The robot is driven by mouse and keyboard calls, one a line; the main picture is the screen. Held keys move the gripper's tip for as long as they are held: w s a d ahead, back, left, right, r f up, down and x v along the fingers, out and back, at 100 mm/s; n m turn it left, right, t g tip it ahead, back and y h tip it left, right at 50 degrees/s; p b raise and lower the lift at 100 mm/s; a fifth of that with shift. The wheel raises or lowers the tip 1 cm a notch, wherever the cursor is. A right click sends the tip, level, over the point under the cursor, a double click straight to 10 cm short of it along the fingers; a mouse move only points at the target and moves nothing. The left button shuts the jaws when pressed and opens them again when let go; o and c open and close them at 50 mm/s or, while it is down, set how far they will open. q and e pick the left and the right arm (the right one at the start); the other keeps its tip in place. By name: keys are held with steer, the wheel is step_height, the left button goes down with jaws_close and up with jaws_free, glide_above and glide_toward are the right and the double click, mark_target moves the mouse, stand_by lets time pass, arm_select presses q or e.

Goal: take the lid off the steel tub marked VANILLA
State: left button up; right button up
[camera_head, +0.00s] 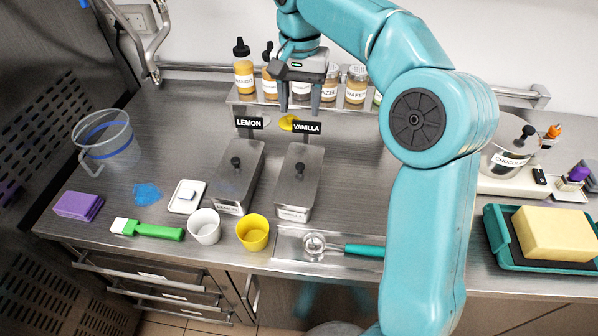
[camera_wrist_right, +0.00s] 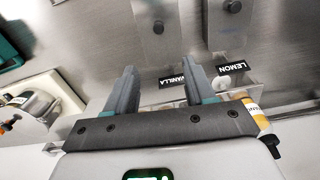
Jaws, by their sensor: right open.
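The steel VANILLA tub (camera_head: 294,205) stands on the counter with its lid (camera_head: 305,160) on. A black knob (camera_head: 299,168) sits on the lid; the knob also shows in the right wrist view (camera_wrist_right: 158,28). The black VANILLA sign (camera_head: 307,128) is behind the tub. My right gripper (camera_head: 299,108) is open and empty, fingers pointing down, behind the tub and sign near the bottle shelf. It is apart from the lid. In the right wrist view its two fingers (camera_wrist_right: 160,82) are spread, with the sign appearing between them. My left gripper is not in view.
The lidded LEMON tub (camera_head: 235,185) stands close left of VANILLA. A shelf of bottles and jars (camera_head: 243,75) is behind. White and yellow cups (camera_head: 253,233) and a scoop (camera_head: 350,249) are in front. Bare counter lies right of VANILLA.

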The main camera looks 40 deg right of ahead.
steer(key=b, duration=0.2)
glide_above(300, 165)
steer(key=f, duration=1)
steer(key=shift+s+a+f, duration=0.2)
steer(key=shift+f, duration=0.15)
steer(key=shift+w+d+f, duration=0.1)
steer(key=shift+f, duration=0.2)
step_height(300, 165, down, 5)
steer(key=shift+f+p, duration=0.1)
steer(key=shift+p, duration=0.45)
steer(key=shift+w+d+f, duration=0.1)
steer(key=shift+w+d, duration=0.05)
jaws_close()
